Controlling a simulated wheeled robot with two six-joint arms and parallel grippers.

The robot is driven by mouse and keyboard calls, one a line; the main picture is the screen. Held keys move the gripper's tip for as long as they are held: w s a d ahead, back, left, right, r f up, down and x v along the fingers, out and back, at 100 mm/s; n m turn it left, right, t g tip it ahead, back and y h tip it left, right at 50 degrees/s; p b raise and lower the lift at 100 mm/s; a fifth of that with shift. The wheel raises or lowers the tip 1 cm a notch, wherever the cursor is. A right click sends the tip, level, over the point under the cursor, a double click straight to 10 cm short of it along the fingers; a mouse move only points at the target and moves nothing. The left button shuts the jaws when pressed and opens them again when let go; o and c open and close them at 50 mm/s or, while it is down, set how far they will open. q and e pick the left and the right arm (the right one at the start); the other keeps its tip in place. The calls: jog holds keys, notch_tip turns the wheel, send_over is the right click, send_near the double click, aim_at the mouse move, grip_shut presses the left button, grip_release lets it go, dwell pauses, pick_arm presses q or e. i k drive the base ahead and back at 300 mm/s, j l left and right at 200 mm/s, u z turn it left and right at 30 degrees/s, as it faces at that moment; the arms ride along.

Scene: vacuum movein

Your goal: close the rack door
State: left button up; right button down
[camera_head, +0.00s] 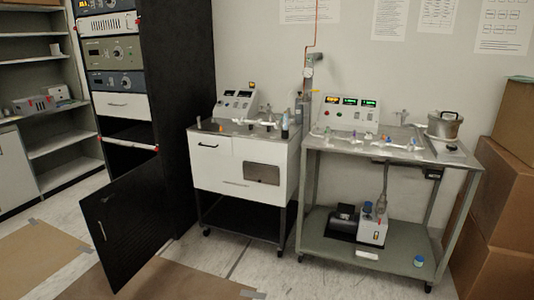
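The tall black rack (180,100) stands at the left of the view, with several instrument panels in its upper part and a dark open bay below. Its black door (138,225) stands swung out from the lower part of the rack. A small light handle (101,230) shows near the door's left edge. The door hides the lowest part of the rack. Neither of my grippers is in view.
A white wheeled cabinet (215,168) and a steel cart (385,258) with a pump stand to the right. Cardboard boxes (505,200) fill the right edge. Grey shelves (58,135) stand at far left. Taped brown sheets (40,258) lie on the floor.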

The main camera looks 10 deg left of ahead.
aim_at(126, 230)
jog(key=i+u, duration=0.4)
jog(key=i+l+u, duration=0.1)
jog(key=i+u, duration=0.15)
jog(key=u, duration=0.15)
jog(key=i+l+u, duration=0.25)
jog(key=u, duration=0.2)
jog(key=i+l+u, duration=0.25)
jog(key=u, duration=0.15)
jog(key=i+l, duration=0.1)
jog(key=i, duration=0.25)
jog(key=i+l, duration=0.1)
jog(key=i, duration=0.25)
